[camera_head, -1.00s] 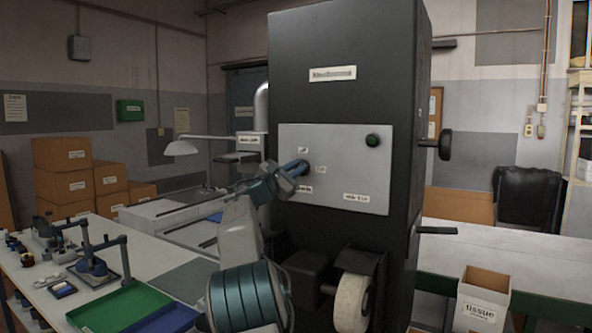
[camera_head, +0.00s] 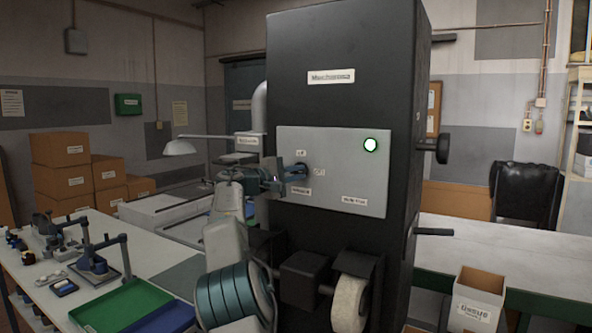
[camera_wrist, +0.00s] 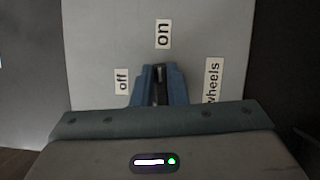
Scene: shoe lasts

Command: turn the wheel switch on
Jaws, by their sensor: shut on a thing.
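The wheel switch (camera_wrist: 160,88) is a dark knob on the grey panel (camera_head: 350,168) of the tall black machine. My gripper (camera_head: 299,172) is shut on it from the left; in the wrist view its blue fingers (camera_wrist: 158,85) flank the knob. The knob's line points up at the "on" label (camera_wrist: 163,34), with the "off" label (camera_wrist: 122,81) to the left and the "wheels" label (camera_wrist: 213,81) to the right. In the head view my gripper hides most of the switch.
Below the panel are a black box (camera_head: 304,278) and a pale wheel (camera_head: 349,303), close to my arm. A bench with a green tray (camera_head: 118,306) stands at left.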

